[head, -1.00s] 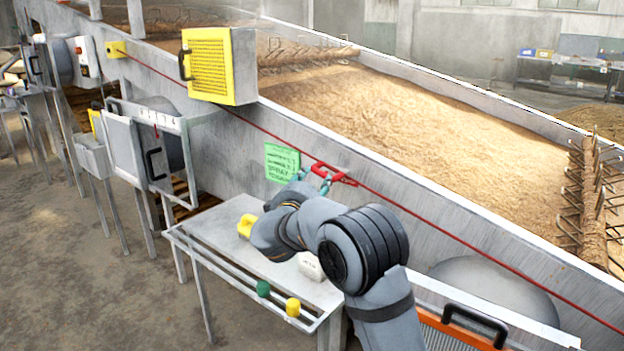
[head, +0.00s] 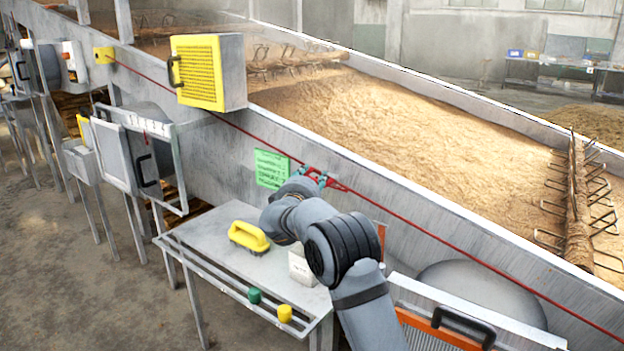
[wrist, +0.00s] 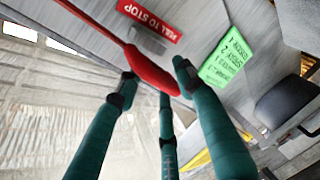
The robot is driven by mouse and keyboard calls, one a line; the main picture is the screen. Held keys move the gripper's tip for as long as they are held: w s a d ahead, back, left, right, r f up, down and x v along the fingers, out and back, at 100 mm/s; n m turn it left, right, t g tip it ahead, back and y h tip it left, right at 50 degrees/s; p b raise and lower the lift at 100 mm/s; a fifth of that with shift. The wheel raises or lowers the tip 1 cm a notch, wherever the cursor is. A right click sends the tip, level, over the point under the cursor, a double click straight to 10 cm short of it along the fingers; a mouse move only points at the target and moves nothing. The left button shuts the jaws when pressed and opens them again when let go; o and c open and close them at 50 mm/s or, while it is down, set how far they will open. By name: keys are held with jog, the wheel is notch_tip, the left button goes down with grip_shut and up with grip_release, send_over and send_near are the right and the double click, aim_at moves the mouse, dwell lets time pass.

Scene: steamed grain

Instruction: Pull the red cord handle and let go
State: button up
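The red cord handle (head: 339,186) hangs on the red cord (head: 430,228) along the side of the grain trough. It also shows in the wrist view (wrist: 148,72), with its rounded end between my fingertips. My gripper (head: 314,178) has teal fingers with dark tips; in the wrist view (wrist: 155,82) the fingers are spread, two on either side of the handle and a third below it. Small gaps seem to show beside the handle, and contact is not clear. My fingers partly hide the handle in the head view.
A green notice (head: 271,168) and a red "pull to stop" label (wrist: 150,18) are on the trough wall. Below stands a metal table (head: 215,243) with a yellow brush (head: 249,237) and a white box (head: 301,267). A yellow box (head: 198,72) juts from the wall at upper left.

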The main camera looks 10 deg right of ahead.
grip_shut()
jog(key=shift+f, duration=0.15)
dwell(0.5)
